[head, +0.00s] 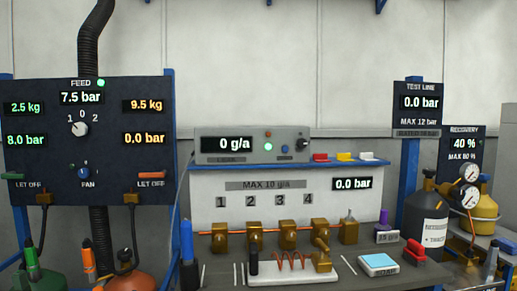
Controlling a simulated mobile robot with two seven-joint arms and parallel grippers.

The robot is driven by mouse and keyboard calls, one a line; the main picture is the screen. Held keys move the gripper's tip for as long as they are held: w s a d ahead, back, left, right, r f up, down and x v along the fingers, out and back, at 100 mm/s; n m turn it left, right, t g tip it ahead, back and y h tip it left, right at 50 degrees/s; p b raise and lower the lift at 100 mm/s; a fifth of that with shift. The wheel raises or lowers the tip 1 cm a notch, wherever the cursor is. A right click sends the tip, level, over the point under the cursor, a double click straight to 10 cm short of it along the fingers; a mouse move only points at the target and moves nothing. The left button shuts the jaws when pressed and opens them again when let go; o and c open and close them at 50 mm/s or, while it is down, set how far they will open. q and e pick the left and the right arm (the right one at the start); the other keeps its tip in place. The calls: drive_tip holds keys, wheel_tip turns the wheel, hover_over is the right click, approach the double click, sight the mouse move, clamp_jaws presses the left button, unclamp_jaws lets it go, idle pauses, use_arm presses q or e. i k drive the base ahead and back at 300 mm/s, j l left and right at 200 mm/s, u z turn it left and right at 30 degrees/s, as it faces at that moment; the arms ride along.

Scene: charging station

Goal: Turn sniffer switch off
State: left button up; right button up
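A grey box (253,145), which I take to be the sniffer unit, sits on the blue-edged shelf above the bench. Its lit display (228,144) reads 0 g/a. A green lamp (268,147) glows on its front, with a small orange-red spot above it and a small blue button (285,150) beside it. A small dark switch or knob (302,144) is at the right end of its face; its exact position is too small to tell. Neither of my grippers shows in the head view.
A dark feed panel (125,112) with a rotary knob stands at left. Red, yellow and white clips lie on the shelf right of the box. Below are several brass valves (287,236), a copper coil and a blue-topped scale (378,261). A dark cylinder (427,215) stands at right.

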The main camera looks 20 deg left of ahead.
sight(302, 143)
drive_tip(key=i+j+u, duration=0.1)
drive_tip(key=i+u, duration=0.4)
drive_tip(key=i, duration=0.5)
